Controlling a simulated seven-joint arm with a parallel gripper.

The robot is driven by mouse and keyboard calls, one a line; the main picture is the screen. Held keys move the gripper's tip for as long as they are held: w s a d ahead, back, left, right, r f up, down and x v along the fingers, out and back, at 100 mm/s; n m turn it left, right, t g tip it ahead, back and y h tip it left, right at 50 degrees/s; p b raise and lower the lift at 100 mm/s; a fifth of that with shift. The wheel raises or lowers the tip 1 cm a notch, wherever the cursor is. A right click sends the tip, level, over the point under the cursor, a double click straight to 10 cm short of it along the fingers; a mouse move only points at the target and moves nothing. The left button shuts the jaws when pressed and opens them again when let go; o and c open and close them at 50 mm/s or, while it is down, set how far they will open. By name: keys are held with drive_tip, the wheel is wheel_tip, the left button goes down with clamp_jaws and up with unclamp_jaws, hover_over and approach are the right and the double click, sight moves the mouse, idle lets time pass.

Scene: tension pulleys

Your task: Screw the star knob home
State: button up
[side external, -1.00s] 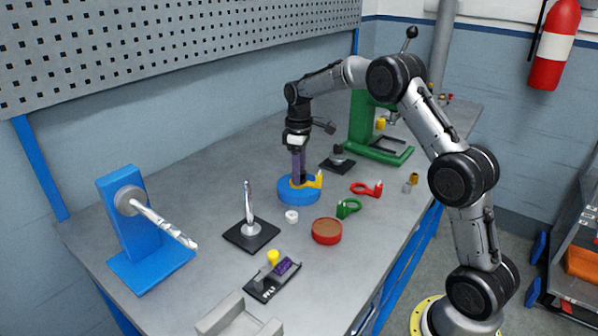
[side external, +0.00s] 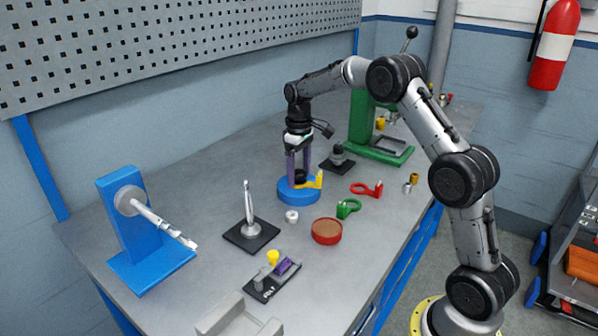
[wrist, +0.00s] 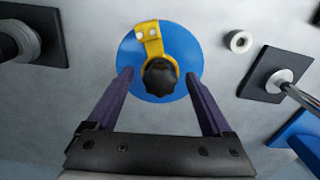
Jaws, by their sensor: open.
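The black star knob (wrist: 160,77) sits on the yellow bracket (wrist: 152,38) over the round blue base, which shows in the wrist view (wrist: 187,50). In the side view the blue base (side external: 299,197) stands mid-bench, with the yellow bracket (side external: 311,180) on top and the dark knob (side external: 299,176) between my fingers. My gripper (wrist: 158,75) points down with its two purple fingers open, one on each side of the knob, with gaps on both sides. Whether the knob is seated cannot be seen.
A small white ring (side external: 292,216), a black plate with an upright rod (side external: 251,234), a red-brown disc (side external: 327,231) and a green clamp (side external: 348,208) stand near the blue base. A green press (side external: 382,145) stands behind.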

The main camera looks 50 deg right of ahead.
drive_tip(key=n, duration=1.1)
drive_tip(key=shift+n, duration=0.4)
drive_tip(key=n, duration=0.4)
drive_tip(key=shift+n, duration=0.4)
drive_tip(key=n, duration=0.6)
clamp_jaws()
